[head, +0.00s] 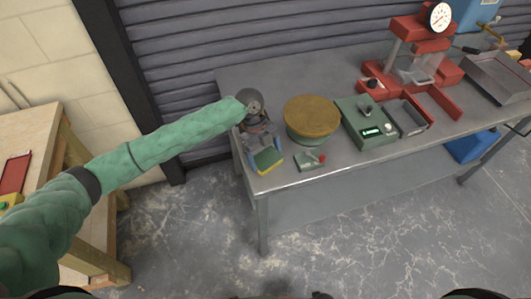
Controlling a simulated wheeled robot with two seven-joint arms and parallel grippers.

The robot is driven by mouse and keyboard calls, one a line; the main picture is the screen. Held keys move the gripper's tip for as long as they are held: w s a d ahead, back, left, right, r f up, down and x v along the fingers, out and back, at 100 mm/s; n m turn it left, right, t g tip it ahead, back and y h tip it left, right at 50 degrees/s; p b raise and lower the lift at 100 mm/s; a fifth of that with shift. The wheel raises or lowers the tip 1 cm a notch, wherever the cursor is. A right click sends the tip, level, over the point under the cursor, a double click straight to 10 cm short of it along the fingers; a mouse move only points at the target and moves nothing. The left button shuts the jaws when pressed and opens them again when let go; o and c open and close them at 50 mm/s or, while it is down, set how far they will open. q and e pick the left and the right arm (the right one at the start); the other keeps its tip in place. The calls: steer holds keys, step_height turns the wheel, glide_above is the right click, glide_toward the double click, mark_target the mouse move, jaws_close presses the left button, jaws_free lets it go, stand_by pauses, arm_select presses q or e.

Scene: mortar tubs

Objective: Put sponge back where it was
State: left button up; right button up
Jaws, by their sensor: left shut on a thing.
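My left arm reaches in from the left to the front left corner of the grey metal table (325,180). My left gripper (266,157) points down there and is shut on the sponge (268,160). My right gripper is not in view.
A round tub with a tan top (311,115) stands right of my left gripper. A green scale (366,122) and a red press (410,60) stand further right. A wooden bench (30,130) is at left.

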arm_select(q)
steer(key=shift+f, duration=0.2)
steer(key=o, duration=0.7)
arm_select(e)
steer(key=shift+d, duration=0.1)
arm_select(q)
steer(key=shift+r, duration=0.2)
steer(key=shift+w+r, duration=0.15)
steer(key=shift+b+v, duration=0.75)
steer(key=shift+v, duration=0.2)
steer(key=shift+b+v, duration=1.7)
steer(key=shift+v, duration=3.1)
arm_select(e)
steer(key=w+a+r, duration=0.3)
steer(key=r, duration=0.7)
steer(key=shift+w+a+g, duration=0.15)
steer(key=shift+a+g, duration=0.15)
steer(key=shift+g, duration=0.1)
